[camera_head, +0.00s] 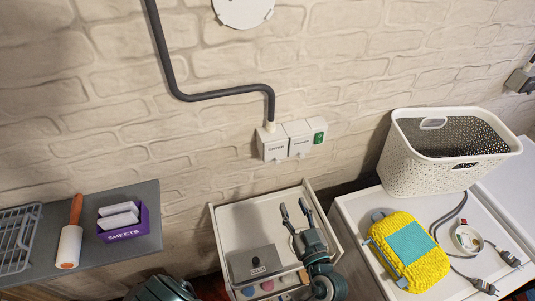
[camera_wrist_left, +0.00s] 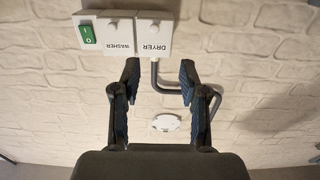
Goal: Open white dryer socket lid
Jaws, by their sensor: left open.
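The white dryer socket (camera_head: 272,147) is on the brick wall, left in a row of socket boxes. Its lid, labelled DRYER, looks closed. In the left wrist view, which is upside down, the dryer lid (camera_wrist_left: 154,36) is beyond the fingers with a small knob on its edge. My left gripper (camera_head: 293,208) is open and empty, below and in front of the socket box, apart from it. Its two dark fingers also show spread in the left wrist view (camera_wrist_left: 160,75). My right gripper is not in view.
The washer socket (camera_head: 300,139) and green switch (camera_head: 319,138) adjoin on the right. A grey pipe (camera_head: 215,92) enters the dryer socket from above. A white basket (camera_head: 400,163), yellow bundle (camera_head: 435,262) and cables are to the right. A grey shelf (camera_head: 150,218) is left.

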